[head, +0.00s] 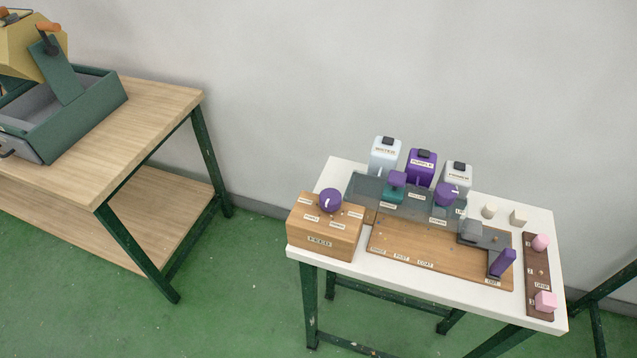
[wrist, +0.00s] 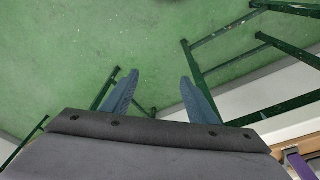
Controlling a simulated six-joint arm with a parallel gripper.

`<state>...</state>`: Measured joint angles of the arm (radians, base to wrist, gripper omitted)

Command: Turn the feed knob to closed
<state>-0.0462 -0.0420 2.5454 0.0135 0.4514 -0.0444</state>
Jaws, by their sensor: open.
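The feed knob (head: 330,200) is a round purple knob with a pale pointer line. It sits on top of the wooden feed box (head: 324,241) at the left end of the white table. Small labels surround the knob, but they are too small to read surely. My gripper (wrist: 160,85) shows in the wrist view with its two blue-grey fingers apart and nothing between them. It hangs over the green floor, with the table edge at the lower right. My gripper is not in the head view, and the knob is not in the wrist view.
A wooden board (head: 425,257) with a purple lever (head: 502,262) lies right of the feed box. Several labelled bottles stand behind it, including a purple one (head: 421,167). A dark strip (head: 535,268) with pink blocks is at the right end. A wooden bench (head: 150,104) stands left.

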